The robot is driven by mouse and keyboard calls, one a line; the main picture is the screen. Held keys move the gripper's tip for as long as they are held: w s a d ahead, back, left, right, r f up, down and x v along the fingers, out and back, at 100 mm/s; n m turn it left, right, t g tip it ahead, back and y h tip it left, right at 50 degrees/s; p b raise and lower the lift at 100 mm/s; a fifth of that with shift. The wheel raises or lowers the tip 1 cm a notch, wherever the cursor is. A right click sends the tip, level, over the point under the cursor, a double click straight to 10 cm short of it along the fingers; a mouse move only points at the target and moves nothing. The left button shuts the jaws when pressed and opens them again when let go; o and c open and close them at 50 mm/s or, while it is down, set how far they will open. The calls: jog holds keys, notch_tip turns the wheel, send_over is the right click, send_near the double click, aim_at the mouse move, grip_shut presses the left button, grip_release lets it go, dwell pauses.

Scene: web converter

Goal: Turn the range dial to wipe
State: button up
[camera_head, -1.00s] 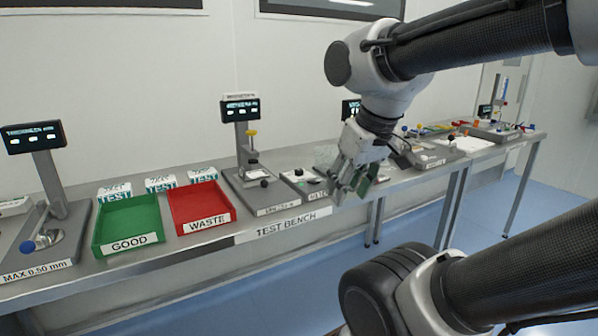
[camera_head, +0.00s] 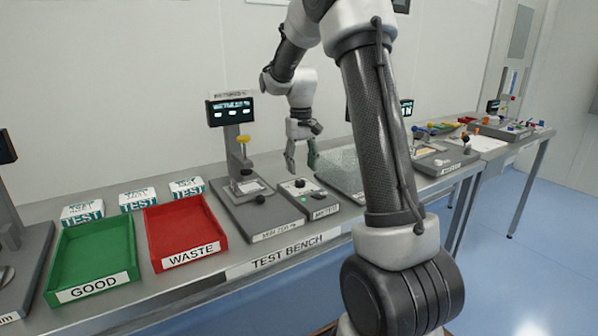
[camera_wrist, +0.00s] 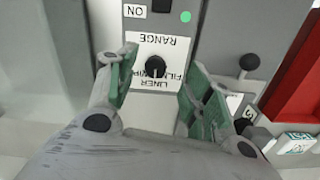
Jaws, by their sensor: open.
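The range dial (camera_wrist: 155,65) is a round black knob on a white label in the wrist view. The label is upside down there, with RANGE on one side of the knob and LINER, FILM and WIPE on the other, partly covered. A pale mark on the knob points down in that picture; its exact setting is hard to tell. In the head view the dial (camera_head: 299,183) is on the small grey box (camera_head: 287,197). My gripper (camera_head: 301,168) is open and points down just above it. In the wrist view the knob lies between the two green-padded fingers, with nothing held.
A gauge stand (camera_head: 262,213) with a yellow-topped plunger is close to the left of the box. A clear block (camera_head: 342,168) is to the right. A green light (camera_wrist: 186,16) is on the box. Red (camera_head: 187,234) and green (camera_head: 93,262) trays are farther left.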

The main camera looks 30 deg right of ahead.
aim_at(300, 181)
jog(key=shift+w+d+r, duration=0.15)
jog(key=shift+w+r, duration=0.6)
jog(key=shift+w, duration=0.05)
jog(key=shift+w+d, duration=0.1)
jog(key=shift+w, duration=0.1)
notch_tip(300, 181, down, 7)
jog(key=shift+s+f, duration=0.15)
jog(key=shift+f, duration=0.05)
jog(key=c, duration=1)
